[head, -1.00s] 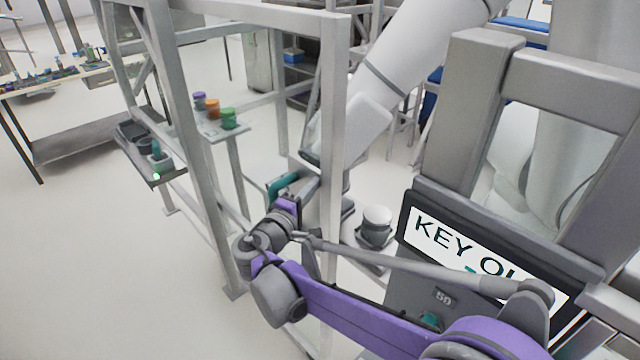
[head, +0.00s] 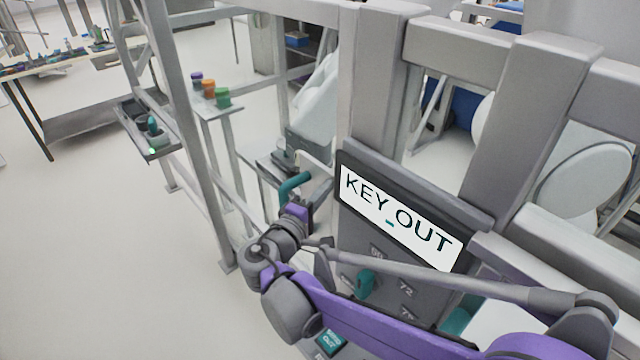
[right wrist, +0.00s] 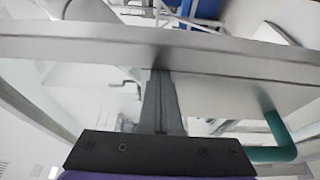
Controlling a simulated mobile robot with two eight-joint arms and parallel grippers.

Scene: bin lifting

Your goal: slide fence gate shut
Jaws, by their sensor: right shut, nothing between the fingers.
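A grey metal gate frame (head: 375,70) stands right of centre in the head view, close beside a slimmer grey fence post (head: 345,85). I cannot tell whether they touch. A dark panel with a white KEY OUT sign (head: 400,218) sits by the frame. A teal curved handle (head: 293,184) is at the sign's left; it also shows in the right wrist view (right wrist: 268,153). My right gripper (right wrist: 161,78) is shut and empty, its fingertips by a grey beam (right wrist: 230,62), left of the handle. In the head view the right gripper (head: 310,183) is partly hidden. My left gripper is out of view.
A grey fence post (head: 195,130) stands left of my right arm. Behind it are a small stand (head: 212,108) with coloured pots and a tray (head: 150,130). A workbench (head: 70,65) is at far left. The floor (head: 90,250) at left is clear.

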